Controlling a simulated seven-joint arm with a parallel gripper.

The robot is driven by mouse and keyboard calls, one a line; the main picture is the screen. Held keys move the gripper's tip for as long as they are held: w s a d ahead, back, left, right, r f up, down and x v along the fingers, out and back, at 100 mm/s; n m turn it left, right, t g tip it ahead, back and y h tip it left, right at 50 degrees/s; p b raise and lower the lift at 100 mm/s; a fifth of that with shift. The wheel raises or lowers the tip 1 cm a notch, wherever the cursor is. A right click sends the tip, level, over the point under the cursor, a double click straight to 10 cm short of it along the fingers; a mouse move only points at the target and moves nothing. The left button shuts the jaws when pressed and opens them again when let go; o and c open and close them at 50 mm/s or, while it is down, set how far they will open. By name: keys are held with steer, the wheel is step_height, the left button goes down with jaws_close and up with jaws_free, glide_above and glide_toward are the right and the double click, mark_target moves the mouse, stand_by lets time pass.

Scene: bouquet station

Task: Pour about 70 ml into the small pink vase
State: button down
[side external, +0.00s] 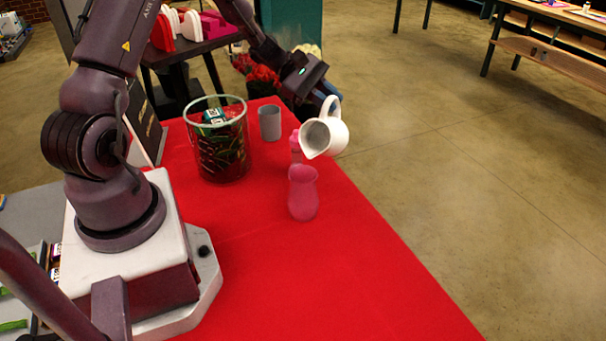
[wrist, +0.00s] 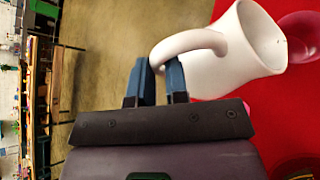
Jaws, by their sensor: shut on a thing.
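My gripper (side external: 325,98) is shut on the handle of a white pitcher (side external: 337,137). The pitcher is off the table and tilted, with its mouth facing left and its spout low, above a pink vase (side external: 303,199). The vase stands upright on the red table. A second pink object (side external: 295,143) stands just behind it, partly hidden. In the wrist view the fingers (wrist: 160,82) close around the handle of the pitcher (wrist: 232,62), and a pink round rim (wrist: 300,32) shows beyond its mouth. I see no stream of liquid, and the level inside the vase cannot be told.
A large glass container (side external: 222,150) with dark green contents stands left of the vases on the red table (side external: 330,270). A grey cup (side external: 269,124) stands behind. A dark sign (side external: 145,120) is near my base. The table's front area is clear.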

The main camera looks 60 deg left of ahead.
mark_target(334, 113)
steer(key=shift+s+d+r+m+t+p, duration=0.25)
steer(key=shift+s+r+m, duration=0.1)
steer(key=shift+r, duration=0.15)
steer(key=shift+s+d+r+m+t+p, duration=0.1)
steer(key=shift+s+d+r+m+t, duration=0.15)
steer(key=shift+r, duration=0.25)
stand_by(1.7)
steer(key=shift+s+d+r+m+t+y+p, duration=0.15)
steer(key=shift+s+d+r+m+y+p, duration=0.1)
steer(key=shift+s, duration=0.1)
steer(key=shift+s+d+r+m+t+y+p, duration=0.1)
steer(key=shift+s+d+m+t+y+p, duration=0.05)
steer(key=shift+s+p, duration=0.15)
stand_by(0.6)
steer(key=shift+w+a+f, duration=0.15)
steer(key=shift+w, duration=0.05)
steer(key=w+f+n, duration=0.1)
steer(key=w+a+f+g+h, duration=0.1)
steer(key=f+n+g, duration=0.1)
steer(key=shift+w+a+f+n, duration=0.2)
steer(key=shift+w+a+n, duration=0.1)
steer(key=shift+w+a, duration=0.1)
steer(key=shift+w+a+f+n+g+h, duration=0.2)
steer(key=shift+f+n+g+h, duration=0.1)
steer(key=shift+f, duration=0.2)
steer(key=shift+w+a+f+n+g+h, duration=0.1)
steer(key=shift+w+f+n+g+h, duration=0.15)
steer(key=shift+f, duration=0.2)
steer(key=shift+s, duration=0.1)
stand_by(0.7)
